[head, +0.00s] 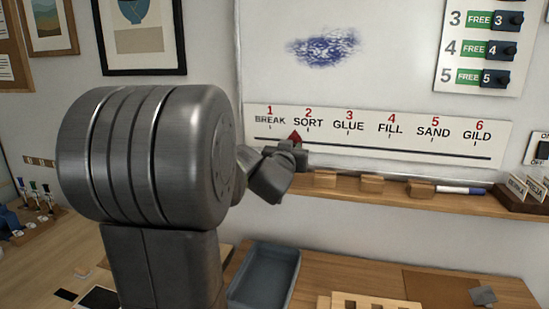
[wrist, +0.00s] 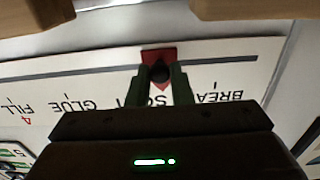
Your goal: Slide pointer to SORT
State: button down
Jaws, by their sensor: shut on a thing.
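The red pointer (head: 295,137) sits on the dark slot line of the white label strip (head: 400,122). In the head view its tip is between BREAK and SORT, closer to SORT and a little left of the SORT mark. My gripper (head: 297,147) reaches it from the left and below. In the wrist view, which is upside down, the pointer (wrist: 160,56) has a dark round knob between the fingers of my gripper (wrist: 160,74), which are shut on it. The fingers partly cover the word SORT.
A wooden ledge (head: 400,199) runs just under the strip, with several wooden blocks (head: 371,184) and a blue-capped marker (head: 460,190) on it. A blue-grey tray (head: 263,277) stands on the bench below. The slot to the right of the pointer is clear.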

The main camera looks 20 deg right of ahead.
jog(key=shift+s+d+b, duration=0.55)
jog(key=shift+d+b, duration=0.1)
jog(key=shift+d, duration=0.1)
jog(key=shift+s+d+b, duration=0.55)
jog(key=shift+d+b, duration=0.1)
jog(key=shift+d, duration=0.05)
jog(key=c, duration=1.3)
grip_release()
jog(key=p+v, duration=0.1)
jog(key=v, duration=1.2)
jog(key=shift+s+a, duration=0.25)
jog(key=shift+s, duration=0.05)
